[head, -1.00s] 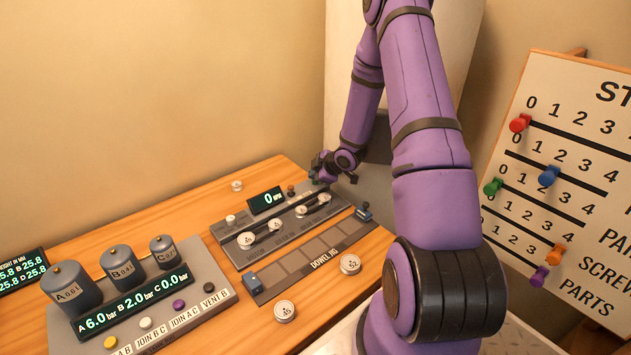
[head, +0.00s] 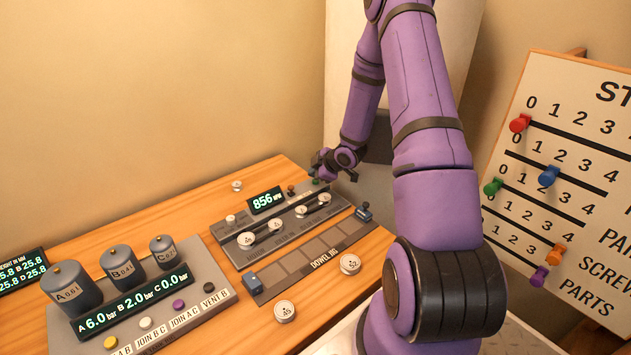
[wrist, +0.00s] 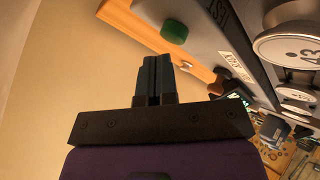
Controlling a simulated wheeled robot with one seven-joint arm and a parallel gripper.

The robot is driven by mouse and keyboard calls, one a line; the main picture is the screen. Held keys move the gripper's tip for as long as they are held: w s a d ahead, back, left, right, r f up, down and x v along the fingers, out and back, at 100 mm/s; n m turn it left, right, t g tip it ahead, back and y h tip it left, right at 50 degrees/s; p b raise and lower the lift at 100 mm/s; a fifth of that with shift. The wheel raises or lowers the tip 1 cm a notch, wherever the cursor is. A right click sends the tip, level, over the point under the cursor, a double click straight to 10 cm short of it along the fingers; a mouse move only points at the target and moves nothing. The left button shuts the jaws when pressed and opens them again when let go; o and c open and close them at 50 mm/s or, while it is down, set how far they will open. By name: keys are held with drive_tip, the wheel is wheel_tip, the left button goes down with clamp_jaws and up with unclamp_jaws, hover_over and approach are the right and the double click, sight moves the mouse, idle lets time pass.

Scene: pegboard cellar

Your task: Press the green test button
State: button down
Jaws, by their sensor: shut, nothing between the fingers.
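The green button (head: 316,181) sits at the far right end of the grey panel with the small display (head: 267,200), which reads 856. In the wrist view the green button (wrist: 174,30) is a rounded green cap beyond my fingertips. My gripper (head: 319,172) is just above the button in the head view. In the wrist view my gripper (wrist: 153,62) is shut and empty, its dark fingers side by side. A gap shows between the fingertips and the button there. The button's lower part is hard to make out in the head view.
A dark red-brown knob (head: 291,190) stands close to the green button. Several round white-topped pieces (head: 300,211) sit along the panel. The dowel jig (head: 300,268) lies in front, and a panel with grey cylinders (head: 215,292) stands at left.

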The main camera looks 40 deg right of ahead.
drive_tip(key=shift+r, duration=0.25)
drive_tip(key=shift+r, duration=2.5)
drive_tip(key=shift+r, duration=0.3)
drive_tip(key=s+a+r+m+g+h, duration=0.1)
drive_tip(key=s+a+r+m+h, duration=0.25)
drive_tip(key=r, duration=0.85)
drive_tip(key=s+a+r+m+g+h, duration=0.15)
drive_tip(key=s+a+r, duration=0.3)
drive_tip(key=r, duration=0.65)
drive_tip(key=s+a+r+m+y, duration=0.1)
drive_tip(key=s+a+r+m, duration=0.1)
drive_tip(key=s+a, duration=0.3)
drive_tip(key=s+a+r+m+g+y, duration=0.1)
drive_tip(key=s+a+r, duration=0.3)
drive_tip(key=s, duration=0.8)
drive_tip(key=s+a+r+m+y, duration=0.1)
drive_tip(key=s+a+r+m, duration=0.2)
drive_tip(key=s+a, duration=0.3)
drive_tip(key=s, duration=0.3)
drive_tip(key=shift+a+r, duration=0.15)
drive_tip(key=shift+r, duration=0.15)
